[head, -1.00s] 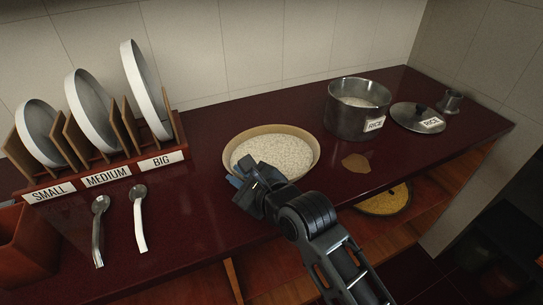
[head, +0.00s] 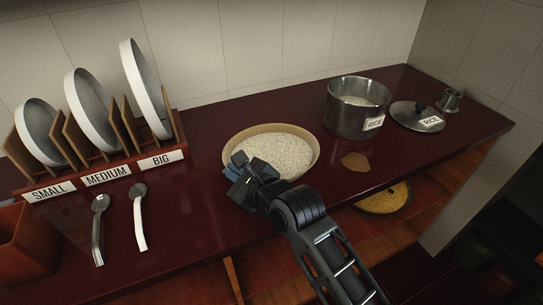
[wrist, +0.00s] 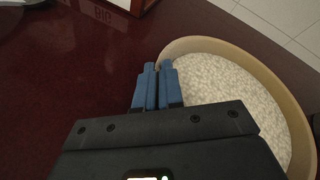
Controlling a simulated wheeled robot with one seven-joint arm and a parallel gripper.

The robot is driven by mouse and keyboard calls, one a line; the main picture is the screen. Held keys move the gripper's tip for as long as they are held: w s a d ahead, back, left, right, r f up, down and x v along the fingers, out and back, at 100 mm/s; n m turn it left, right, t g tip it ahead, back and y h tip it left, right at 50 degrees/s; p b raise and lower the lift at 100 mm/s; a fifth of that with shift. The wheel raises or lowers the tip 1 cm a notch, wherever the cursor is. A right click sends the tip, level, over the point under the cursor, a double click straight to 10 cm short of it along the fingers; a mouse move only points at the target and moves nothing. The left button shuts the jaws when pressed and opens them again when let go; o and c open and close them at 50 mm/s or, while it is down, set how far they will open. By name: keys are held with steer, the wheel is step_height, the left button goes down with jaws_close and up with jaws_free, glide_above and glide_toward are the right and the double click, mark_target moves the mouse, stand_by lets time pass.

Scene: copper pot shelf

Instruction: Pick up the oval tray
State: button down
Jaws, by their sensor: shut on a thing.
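The oval tray (head: 272,129) is tan with a raised rim and full of white rice (head: 285,155). It sits on the dark red counter, and its rim also shows in the wrist view (wrist: 200,42). My gripper (head: 250,168) is at the tray's near left edge, its blue fingers close together and shut on the rim. In the wrist view the fingers (wrist: 158,80) meet the rim's left end. The exact contact is partly hidden by the fingers, and my gripper covers the near left part of the tray.
A rack of upright plates (head: 110,178) stands at the left, with two spoons (head: 139,215) in front. A rice pot (head: 350,118), its lid (head: 417,117) and a small metal cup (head: 451,99) are at the right. A brown patch (head: 355,161) lies nearby. A yellow-filled dish (head: 385,198) is on the shelf below.

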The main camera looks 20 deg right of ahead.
step_height(320, 180, up, 10)
steer(key=shift+r, duration=0.1)
stand_by(0.5)
steer(key=shift+s, duration=0.1)
stand_by(1.1)
